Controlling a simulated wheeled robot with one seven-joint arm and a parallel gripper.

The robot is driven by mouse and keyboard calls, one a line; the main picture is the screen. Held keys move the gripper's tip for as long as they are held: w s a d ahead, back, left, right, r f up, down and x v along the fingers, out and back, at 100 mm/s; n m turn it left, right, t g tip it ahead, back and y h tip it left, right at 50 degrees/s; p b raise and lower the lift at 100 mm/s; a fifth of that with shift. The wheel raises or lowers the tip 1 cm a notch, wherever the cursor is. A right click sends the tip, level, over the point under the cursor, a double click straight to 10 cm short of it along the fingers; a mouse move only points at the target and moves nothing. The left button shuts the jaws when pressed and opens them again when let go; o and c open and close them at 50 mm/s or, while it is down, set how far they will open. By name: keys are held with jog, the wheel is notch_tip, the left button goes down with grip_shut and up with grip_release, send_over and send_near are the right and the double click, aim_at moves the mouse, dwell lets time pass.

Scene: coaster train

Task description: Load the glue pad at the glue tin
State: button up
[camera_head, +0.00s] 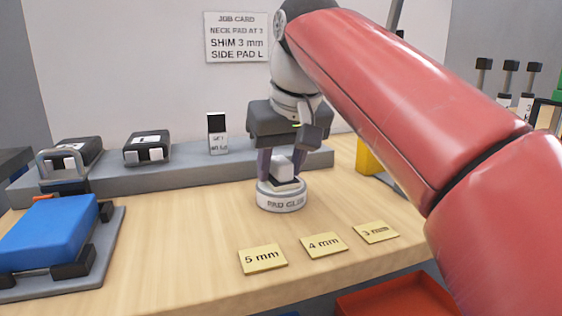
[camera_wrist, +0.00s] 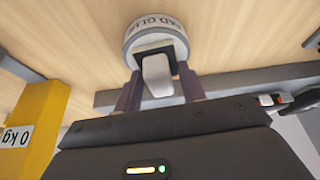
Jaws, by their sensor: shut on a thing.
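The glue tin (camera_head: 282,203) is a low round white tin marked "PAD GLUE", standing on the wooden bench. It also shows in the wrist view (camera_wrist: 138,40). The glue pad has a white grip block (camera_head: 281,170) over a dark base, also seen in the wrist view (camera_wrist: 157,76). The dark base is at the tin's top; I cannot tell how deep it sits. My gripper (camera_head: 283,170) points down over the tin, its dark fingers on both sides of the white block and shut on it. The fingers also show in the wrist view (camera_wrist: 160,88).
Yellow cards marked 5 mm (camera_head: 263,258), 4 mm (camera_head: 324,244) and 3 mm (camera_head: 376,232) lie in front. A blue block (camera_head: 47,232) sits in a grey fixture at left. A grey ledge (camera_head: 185,177) runs behind. A red tray (camera_head: 397,298) is below the front edge.

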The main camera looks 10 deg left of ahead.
aim_at(277, 156)
jog(key=shift+f, duration=0.15)
notch_tip(277, 156, up, 5)
jog(key=p, duration=0.5)
jog(key=shift+r, duration=1.05)
jog(key=shift+s, duration=0.15)
